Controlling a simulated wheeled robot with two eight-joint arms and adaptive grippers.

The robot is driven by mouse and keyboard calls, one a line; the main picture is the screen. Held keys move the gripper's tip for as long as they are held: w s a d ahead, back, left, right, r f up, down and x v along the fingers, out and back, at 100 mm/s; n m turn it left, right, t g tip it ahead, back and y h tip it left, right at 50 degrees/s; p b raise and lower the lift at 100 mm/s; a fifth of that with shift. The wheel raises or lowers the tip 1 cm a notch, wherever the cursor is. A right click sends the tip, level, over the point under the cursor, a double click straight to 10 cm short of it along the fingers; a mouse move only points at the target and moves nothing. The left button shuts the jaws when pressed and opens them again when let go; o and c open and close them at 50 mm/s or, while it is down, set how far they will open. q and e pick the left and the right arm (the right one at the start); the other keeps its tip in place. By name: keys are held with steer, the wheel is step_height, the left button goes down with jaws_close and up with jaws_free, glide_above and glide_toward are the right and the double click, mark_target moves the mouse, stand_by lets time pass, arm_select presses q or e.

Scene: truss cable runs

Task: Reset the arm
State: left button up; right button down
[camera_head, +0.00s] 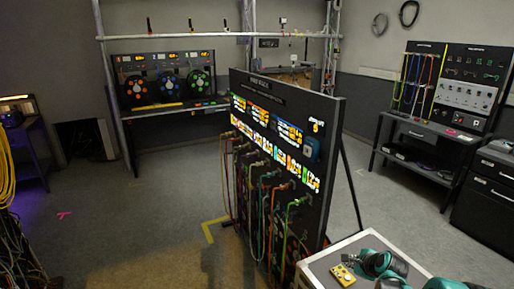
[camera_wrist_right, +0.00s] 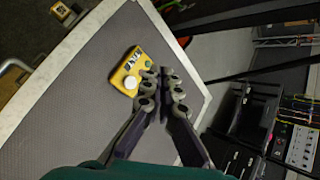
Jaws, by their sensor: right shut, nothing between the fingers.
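My right gripper (camera_wrist_right: 164,82) is shut and empty in the right wrist view. Its fingertips are together beside a small yellow box (camera_wrist_right: 128,66) with round buttons and a dark label. I cannot tell whether they touch it. The same yellow box (camera_head: 343,275) lies on the grey-topped case (camera_head: 318,266) at the lower right of the head view. Teal parts of my right arm reach over that case from the lower right corner. My left gripper is in neither view.
A black patch panel (camera_head: 290,95) with hanging coloured cables stands left of the case. A truss frame and a cable reel board (camera_head: 125,60) are behind it. A dark tool bench (camera_head: 430,150) is at the right. Open floor (camera_head: 130,225) lies at the left.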

steer(key=s+a+r+n, duration=0.7)
steer(key=a, duration=0.2)
steer(key=s+a+r+n, duration=0.1)
steer(key=s+a+n, duration=0.4)
steer(key=s+n, duration=0.3)
steer(key=s+a+r+n+g, duration=0.1)
steer(key=s+a+n, duration=0.4)
steer(key=s+n, duration=0.4)
steer(key=s, duration=0.3)
steer(key=shift+g+h, duration=0.3)
steer(key=shift+h, duration=0.1)
